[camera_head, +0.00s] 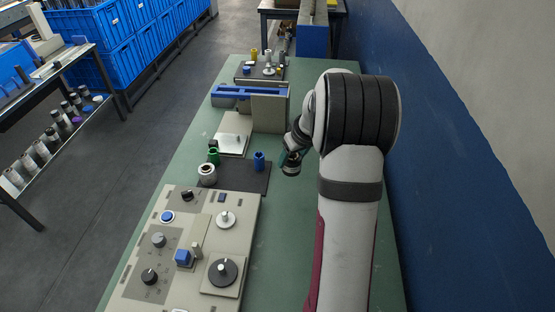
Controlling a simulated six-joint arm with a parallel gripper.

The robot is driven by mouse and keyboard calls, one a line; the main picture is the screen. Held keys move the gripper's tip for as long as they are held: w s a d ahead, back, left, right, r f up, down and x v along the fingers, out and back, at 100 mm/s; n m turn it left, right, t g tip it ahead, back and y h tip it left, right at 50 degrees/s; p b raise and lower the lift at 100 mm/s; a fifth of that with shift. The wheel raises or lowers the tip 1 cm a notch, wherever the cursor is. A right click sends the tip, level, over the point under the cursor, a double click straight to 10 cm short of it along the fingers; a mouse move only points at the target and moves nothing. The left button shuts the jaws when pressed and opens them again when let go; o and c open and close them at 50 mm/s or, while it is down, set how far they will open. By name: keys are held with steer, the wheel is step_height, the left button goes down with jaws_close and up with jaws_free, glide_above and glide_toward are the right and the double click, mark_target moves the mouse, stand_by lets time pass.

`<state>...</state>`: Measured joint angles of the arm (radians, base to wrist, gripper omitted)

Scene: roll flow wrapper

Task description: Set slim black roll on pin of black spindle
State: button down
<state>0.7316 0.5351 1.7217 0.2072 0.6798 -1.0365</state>
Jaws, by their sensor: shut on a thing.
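My gripper (291,160) is over the right edge of the black mat, to the right of the blue roll, partly hidden by my arm. It is shut on a small dark piece at its tip, which looks like the slim black roll (291,170); its outline is hard to separate from the fingers. The black spindle (222,271) is a dark round disc with a pale upright pin, on a square plate at the near right of the beige panel. Its pin looks bare. My gripper is well beyond it and to its right.
The black mat (238,178) holds a green roll (213,156), a wide white roll (207,174) and a blue roll (259,161). The beige panel (205,205) carries knobs, a blue button block (184,258) and another pale pin (226,217). Green tabletop right of the panel is clear.

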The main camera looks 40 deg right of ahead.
steer(key=s+a+r+n+y, duration=0.15)
steer(key=a+n, duration=0.25)
steer(key=a, duration=0.5)
steer(key=s+a+r+n+y, duration=0.15)
steer(key=a+n, duration=0.25)
steer(key=a, duration=0.4)
steer(key=n+g+y, duration=0.1)
steer(key=n+g, duration=0.1)
steer(key=n, duration=0.4)
glide_above(221, 267)
steer(key=shift+f, duration=2.35)
steer(key=shift+f+y, duration=0.1)
steer(key=shift+y, duration=0.2)
steer(key=shift+f, duration=0.3)
steer(key=shift+f, duration=0.15)
steer(key=shift+f, duration=0.45)
steer(key=shift+f, duration=0.15)
steer(key=shift+f, duration=0.9)
